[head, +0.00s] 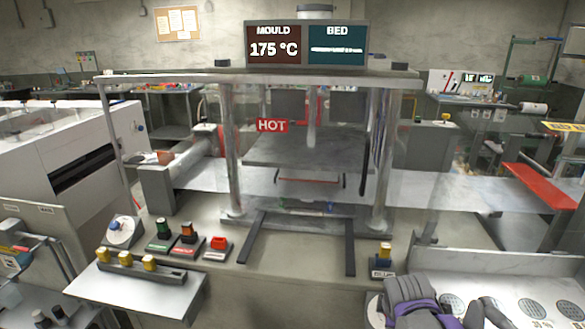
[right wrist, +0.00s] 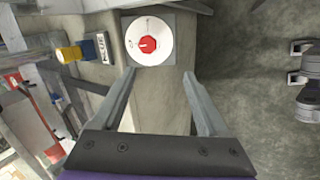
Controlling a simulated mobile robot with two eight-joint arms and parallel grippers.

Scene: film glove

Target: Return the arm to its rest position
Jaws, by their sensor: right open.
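My right arm (head: 415,301), dark grey with purple trim, is at the bottom right of the head view, in front of the machine. In the right wrist view my right gripper (right wrist: 159,74) is open, with two grey fingers apart and nothing between them. A white round dial with a red knob (right wrist: 148,43) lies just beyond the fingertips. A yellow knob (right wrist: 70,53) with a label plate is to its left; a yellow-topped control (head: 384,254) also stands at the machine's front right in the head view. My left gripper is not in view.
The machine's display (head: 306,45) reads MOULD 175 °C and BED. A red HOT sign (head: 272,125) hangs between the posts. Several small controls, including a red one (head: 218,243), stand at the front left. A tray with round vents (head: 536,309) is at the bottom right.

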